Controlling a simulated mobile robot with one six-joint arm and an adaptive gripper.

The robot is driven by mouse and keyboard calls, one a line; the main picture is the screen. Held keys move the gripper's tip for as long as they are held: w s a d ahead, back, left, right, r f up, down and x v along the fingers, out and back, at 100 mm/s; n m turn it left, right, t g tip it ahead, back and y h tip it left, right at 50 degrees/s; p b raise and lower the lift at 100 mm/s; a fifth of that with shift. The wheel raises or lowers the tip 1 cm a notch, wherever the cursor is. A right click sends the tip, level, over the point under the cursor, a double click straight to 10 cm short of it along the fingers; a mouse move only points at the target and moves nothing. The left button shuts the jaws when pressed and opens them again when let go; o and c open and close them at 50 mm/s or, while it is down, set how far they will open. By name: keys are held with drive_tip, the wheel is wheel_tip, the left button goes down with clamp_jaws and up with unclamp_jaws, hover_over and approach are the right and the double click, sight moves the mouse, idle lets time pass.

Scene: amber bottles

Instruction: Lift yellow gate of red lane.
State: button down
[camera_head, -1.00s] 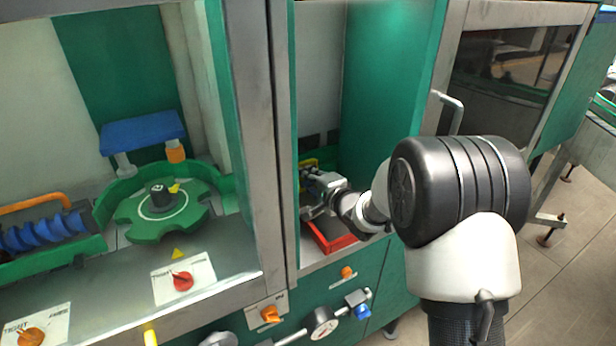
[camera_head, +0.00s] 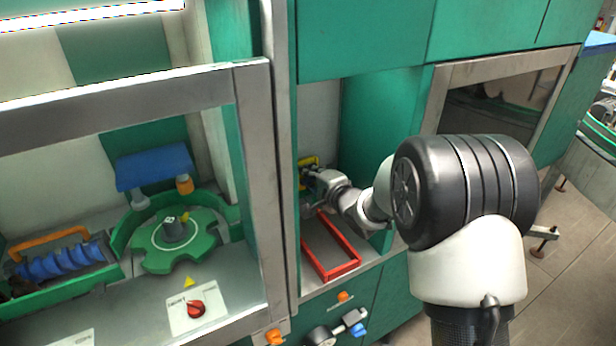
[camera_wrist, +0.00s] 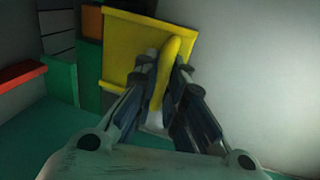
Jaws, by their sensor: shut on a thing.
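The yellow gate (camera_wrist: 122,50) fills the upper middle of the wrist view as a flat yellow panel with a raised yellow handle (camera_wrist: 172,62). My gripper (camera_wrist: 164,65) is shut on this handle, with one finger on each side of it. In the head view the gate (camera_head: 309,162) shows as a small yellow patch, partly hidden behind my gripper (camera_head: 312,178). The red lane (camera_head: 328,245) is a red-rimmed rectangular frame in the cabinet bay, in front of and below my gripper. A red edge (camera_wrist: 20,75) shows at the left of the wrist view.
The narrow bay has a metal post (camera_head: 283,150) on its left and a green wall (camera_head: 385,125) on its right. A green star wheel (camera_head: 175,248) and a blue screw (camera_head: 62,262) sit in the left bay. Knobs (camera_head: 343,296) line the front below.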

wheel_tip(320, 180, up, 6)
drive_tip(key=p, duration=0.3)
drive_tip(key=shift+w+f, duration=0.1)
drive_tip(key=shift+f, duration=0.05)
drive_tip(key=c, duration=1.9)
unclamp_jaws()
drive_tip(key=shift+c, duration=0.2)
drive_tip(key=v, duration=1.2)
drive_tip(key=shift+f, duration=0.1)
